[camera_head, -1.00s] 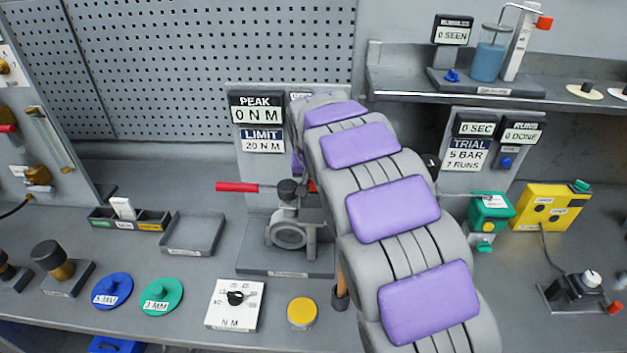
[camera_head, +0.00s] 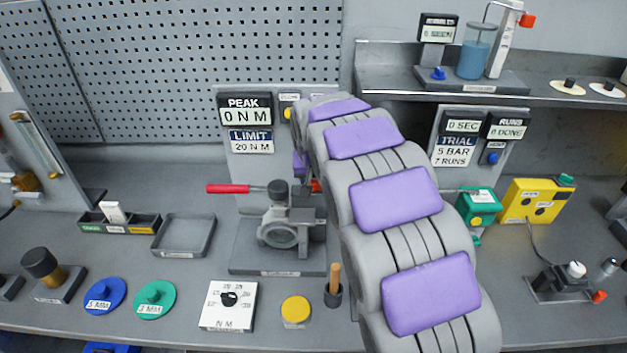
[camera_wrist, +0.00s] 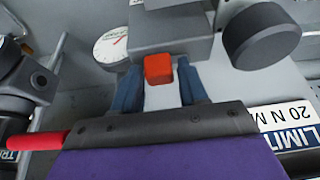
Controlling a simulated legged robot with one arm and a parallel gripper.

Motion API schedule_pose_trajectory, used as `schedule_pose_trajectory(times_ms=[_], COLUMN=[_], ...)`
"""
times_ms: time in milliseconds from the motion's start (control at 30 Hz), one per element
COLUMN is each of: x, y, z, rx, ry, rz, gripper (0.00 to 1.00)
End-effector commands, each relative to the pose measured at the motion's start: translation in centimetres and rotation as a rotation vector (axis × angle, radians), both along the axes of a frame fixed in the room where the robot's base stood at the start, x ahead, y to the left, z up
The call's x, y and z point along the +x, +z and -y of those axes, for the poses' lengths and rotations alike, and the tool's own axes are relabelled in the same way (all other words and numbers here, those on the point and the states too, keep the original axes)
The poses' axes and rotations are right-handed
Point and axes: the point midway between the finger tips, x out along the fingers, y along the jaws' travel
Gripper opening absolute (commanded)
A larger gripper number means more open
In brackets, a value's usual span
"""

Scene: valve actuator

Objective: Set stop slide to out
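In the wrist view a small red block (camera_wrist: 158,69), likely the stop slide's knob, sits against a grey housing (camera_wrist: 172,33). My gripper (camera_wrist: 160,78) has its two blue fingers on either side of the block, with narrow gaps showing, so it looks open around it. Contact cannot be made out. In the head view the valve actuator (camera_head: 278,235) stands on a grey base, with a red-handled lever (camera_head: 228,188) pointing left. A bit of red (camera_head: 316,186) shows at its right, beside my arm. My gripper is hidden behind my arm there.
The panel with PEAK 0 N M and LIMIT 20 N M (camera_head: 250,142) stands behind the actuator. A round dark knob (camera_wrist: 262,36) and a white dial (camera_wrist: 112,45) lie close to my fingers. A wooden-handled tool (camera_head: 334,280) stands in front, near my arm.

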Motion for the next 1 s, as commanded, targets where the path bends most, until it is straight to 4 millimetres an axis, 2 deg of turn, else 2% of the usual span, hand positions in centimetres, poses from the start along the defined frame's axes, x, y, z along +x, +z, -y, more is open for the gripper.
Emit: schedule_pose_trajectory(times_ms=[133,267,800,1000], x=[-0.1,-0.5,-4.7,-5.9], y=[0.2,1.4,12.1,14.9], z=[0.0,-0.1,-0.3,-0.3], rx=[0.000,0.000,0.000,0.000], ry=[0.000,0.000,0.001,0.001], rz=[0.000,0.003,0.003,0.001], gripper=[0.43,0.43,0.43,0.43])
